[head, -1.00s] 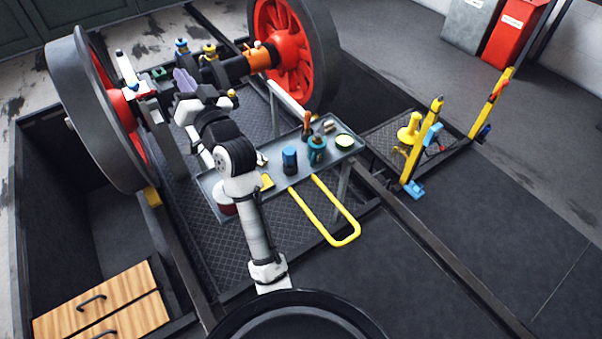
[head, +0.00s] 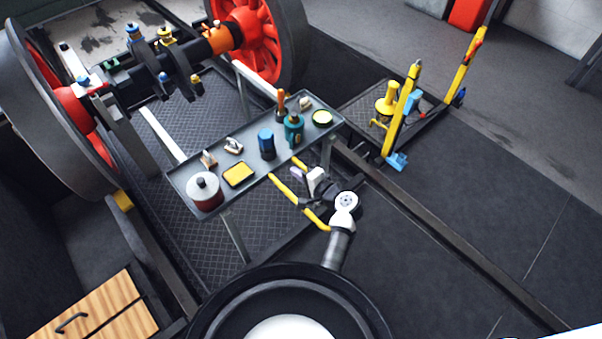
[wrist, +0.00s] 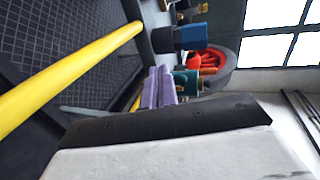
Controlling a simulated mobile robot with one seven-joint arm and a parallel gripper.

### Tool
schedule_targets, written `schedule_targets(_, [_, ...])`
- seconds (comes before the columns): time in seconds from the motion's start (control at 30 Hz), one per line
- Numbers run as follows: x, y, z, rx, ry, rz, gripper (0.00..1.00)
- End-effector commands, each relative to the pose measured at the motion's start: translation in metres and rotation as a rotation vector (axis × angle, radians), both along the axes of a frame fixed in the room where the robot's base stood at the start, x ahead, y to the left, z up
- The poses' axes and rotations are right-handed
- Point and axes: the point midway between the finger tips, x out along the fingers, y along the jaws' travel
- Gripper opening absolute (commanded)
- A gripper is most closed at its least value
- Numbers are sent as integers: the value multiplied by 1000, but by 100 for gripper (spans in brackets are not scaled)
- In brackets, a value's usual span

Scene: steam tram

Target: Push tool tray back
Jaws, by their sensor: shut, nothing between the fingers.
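The tool tray (head: 251,160) is a long grey tray on legs between the big wheels and my body. It holds a red can with a pale top (head: 205,190), a yellow pad (head: 238,174), a blue can (head: 266,143), a teal bottle (head: 293,130) and a green-topped tin (head: 322,117). Its yellow U-shaped handle (head: 286,189) sticks out toward me, partly hidden by my arm. My gripper (head: 297,173) is shut and empty, at the handle on the tray's near side. Its purple fingers (wrist: 159,88) show close together in the wrist view; contact cannot be told.
The wheelset with red-spoked wheels (head: 256,40) stands behind the tray. A yellow post (head: 401,112) with blue parts stands to the right, behind a dark rail. A wooden drawer unit (head: 90,312) is at lower left. The dark floor at right is clear.

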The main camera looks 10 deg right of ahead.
Motion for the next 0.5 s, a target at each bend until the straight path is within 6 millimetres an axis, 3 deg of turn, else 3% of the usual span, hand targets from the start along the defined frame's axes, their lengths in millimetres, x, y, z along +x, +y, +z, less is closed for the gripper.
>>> schedule_targets(0.3, [53,39,-14,-3,-2,3,0])
schedule_targets(0.5, [72,53,-16,-3,-2,2,0])
